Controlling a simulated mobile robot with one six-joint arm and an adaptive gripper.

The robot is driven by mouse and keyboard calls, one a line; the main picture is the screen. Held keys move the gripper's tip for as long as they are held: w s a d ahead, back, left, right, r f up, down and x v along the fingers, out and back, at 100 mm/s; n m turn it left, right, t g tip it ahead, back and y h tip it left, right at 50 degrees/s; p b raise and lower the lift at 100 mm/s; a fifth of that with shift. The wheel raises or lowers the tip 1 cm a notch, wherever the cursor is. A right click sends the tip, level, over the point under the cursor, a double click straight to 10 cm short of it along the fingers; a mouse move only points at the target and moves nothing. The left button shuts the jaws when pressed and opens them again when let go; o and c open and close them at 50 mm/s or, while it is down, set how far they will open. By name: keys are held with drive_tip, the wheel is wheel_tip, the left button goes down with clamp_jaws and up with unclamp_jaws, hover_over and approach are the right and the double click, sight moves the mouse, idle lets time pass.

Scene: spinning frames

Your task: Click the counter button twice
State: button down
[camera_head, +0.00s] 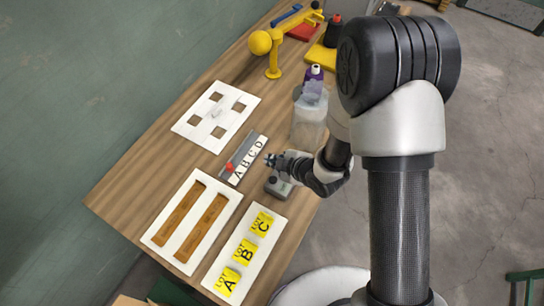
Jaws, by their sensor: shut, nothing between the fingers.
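A small grey device (279,187) stands near the right edge of the wooden table, between the lettered strip and the yellow lot cards. It seems to be the counter, with a dark spot on its near side; its button cannot be made out clearly. My gripper (270,159) reaches in from the right, just above and behind the device in the picture, and covers part of it. Its fingers are shut and empty, pointing left toward the strip. Whether it touches the device cannot be told.
A slider strip marked A B C D (252,154) has a red knob (229,168). A white board with square holes (230,98), a two-slot board (233,199) and a lot-card board (230,258) lie around. Bare wood shows at left.

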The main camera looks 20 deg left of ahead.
drive_tip(key=shift+s+a+f, duration=0.25)
drive_tip(key=shift+s+a, duration=0.1)
drive_tip(key=shift+s, duration=0.05)
drive_tip(key=b, duration=0.6)
hover_over(271, 181)
wheel_tip(271, 181, down, 8)
drive_tip(key=shift+d+r, duration=0.1)
drive_tip(key=shift+r, duration=0.05)
drive_tip(key=shift+f+b, duration=0.3)
drive_tip(key=shift+f, duration=0.25)
drive_tip(key=shift+f, duration=0.1)
idle(0.6)
drive_tip(key=shift+f+b, duration=0.35)
drive_tip(key=shift+b, duration=0.25)
